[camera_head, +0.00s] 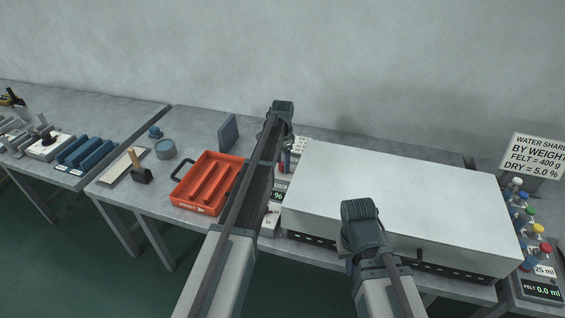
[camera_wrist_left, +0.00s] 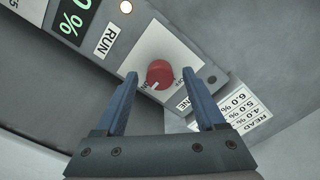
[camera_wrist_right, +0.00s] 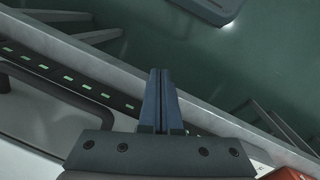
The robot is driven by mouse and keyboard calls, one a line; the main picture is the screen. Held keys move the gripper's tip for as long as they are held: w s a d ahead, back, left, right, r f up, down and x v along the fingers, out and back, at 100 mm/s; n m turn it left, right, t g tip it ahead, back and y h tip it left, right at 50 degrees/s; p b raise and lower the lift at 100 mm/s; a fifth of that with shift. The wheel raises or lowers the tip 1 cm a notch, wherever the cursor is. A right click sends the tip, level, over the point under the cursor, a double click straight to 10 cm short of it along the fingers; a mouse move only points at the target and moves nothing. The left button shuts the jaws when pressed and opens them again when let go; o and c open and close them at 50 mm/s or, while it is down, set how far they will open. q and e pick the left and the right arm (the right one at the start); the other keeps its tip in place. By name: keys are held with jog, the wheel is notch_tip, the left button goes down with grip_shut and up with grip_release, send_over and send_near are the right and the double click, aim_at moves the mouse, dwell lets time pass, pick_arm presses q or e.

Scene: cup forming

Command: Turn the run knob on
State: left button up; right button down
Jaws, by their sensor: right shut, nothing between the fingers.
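The run knob (camera_wrist_left: 160,74) is a round red knob on a pale square plate, with ON and OFF marks beside it. A RUN label (camera_wrist_left: 106,41) is on the same grey panel. My left gripper (camera_wrist_left: 160,72) is open, its two fingers on either side of the knob, with a gap visible on both sides. In the head view my left arm covers most of the panel, and the knob and fingers are hidden. My right gripper (camera_wrist_right: 160,72) is shut and empty, away from the knob, near the front of the large white box (camera_head: 400,190).
A green digital display (camera_wrist_left: 72,17) and a READ card (camera_wrist_left: 245,110) are near the knob. An orange tray (camera_head: 208,180) stands left of my left arm. Bottles with coloured caps (camera_head: 528,215) and a sign (camera_head: 536,153) are at the right.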

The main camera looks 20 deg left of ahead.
aim_at(283, 164)
pick_arm(q)
notch_tip(283, 164, up, 14)
jog(key=p, duration=1.3)
jog(key=shift+p, duration=0.4)
jog(key=shift+f, duration=0.15)
jog(key=s+d, duration=0.3)
jog(key=s, duration=0.2)
jog(key=s+d+f+n+b, duration=0.1)
jog(key=s+d, duration=0.3)
jog(key=s, duration=0.2)
jog(key=s+d+n, duration=0.1)
jog(key=s+d, duration=0.3)
jog(key=s, duration=0.1)
jog(key=shift+s+f+y+b, duration=0.3)
jog(key=shift+s+f+b, duration=0.05)
jog(key=shift+b, duration=0.05)
jog(key=s+d+n, duration=0.2)
jog(key=s, duration=0.8)
jog(key=s+d+f+n+b, duration=0.1)
jog(key=s+d, duration=0.2)
jog(key=s, duration=0.6)
jog(key=shift+s+d+f+n+y, duration=0.2)
jog(key=shift+s+d+n+y, duration=0.1)
jog(key=shift+s+d+n, duration=0.1)
